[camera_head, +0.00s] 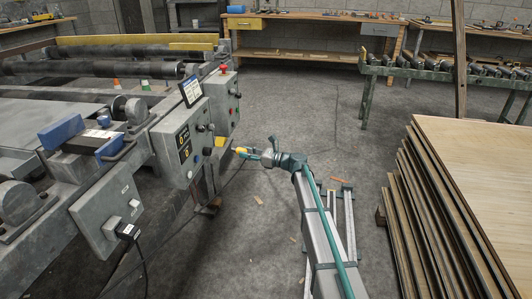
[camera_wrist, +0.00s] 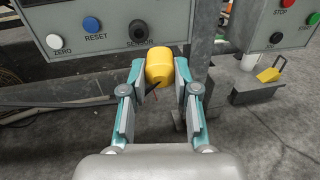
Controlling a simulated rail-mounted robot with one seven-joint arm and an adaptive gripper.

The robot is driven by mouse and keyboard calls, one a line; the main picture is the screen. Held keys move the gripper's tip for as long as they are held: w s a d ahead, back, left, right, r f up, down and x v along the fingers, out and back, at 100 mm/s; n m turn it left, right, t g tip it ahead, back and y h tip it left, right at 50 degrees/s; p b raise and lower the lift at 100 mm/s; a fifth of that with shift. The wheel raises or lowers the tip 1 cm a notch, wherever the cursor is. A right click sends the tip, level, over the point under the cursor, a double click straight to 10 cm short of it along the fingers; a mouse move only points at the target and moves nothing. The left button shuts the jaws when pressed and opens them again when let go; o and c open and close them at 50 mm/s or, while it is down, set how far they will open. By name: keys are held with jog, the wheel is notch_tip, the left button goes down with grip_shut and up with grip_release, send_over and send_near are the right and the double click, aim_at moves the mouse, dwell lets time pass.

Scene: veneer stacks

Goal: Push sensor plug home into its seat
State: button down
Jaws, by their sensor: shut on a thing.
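The sensor plug (camera_wrist: 159,66) is a yellow, rounded body between the two teal-tipped fingers of my gripper (camera_wrist: 160,74) in the wrist view. My gripper is shut on it. The seat (camera_wrist: 138,31) is a dark round socket marked SENSOR on a grey panel, just beyond the plug and slightly to its left. The plug appears apart from the seat; its front end is hidden from the wrist. In the head view my gripper (camera_head: 250,153) holds the yellow plug (camera_head: 240,150) to the right of the grey control box (camera_head: 180,142).
In the wrist view, blue RESET (camera_wrist: 92,25) and white ZERO (camera_wrist: 54,41) buttons sit left of the seat. A small yellow object (camera_wrist: 270,74) lies at the right. In the head view, a veneer stack (camera_head: 480,170) stands right; open floor (camera_head: 300,110) lies behind my gripper.

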jog(key=shift+s+a+f+n+g+y+b, duration=0.25)
jog(key=shift+a+n+g, duration=0.3)
jog(key=shift+g, duration=0.25)
jog(key=shift+s+a+f+n+g+y+b, duration=0.1)
jog(key=shift+a+f+n+g+y, duration=0.15)
jog(key=shift+a+n+g, duration=0.45)
jog(key=shift+m, duration=0.25)
jog(key=shift+b+x, duration=0.5)
jog(key=shift+x, duration=2.35)
jog(key=shift+r+p, duration=0.15)
jog(key=shift+p, duration=0.5)
jog(key=shift+p+x, duration=1.15)
jog(key=shift+x, duration=0.5)
jog(key=c, duration=0.8)
grip_release()
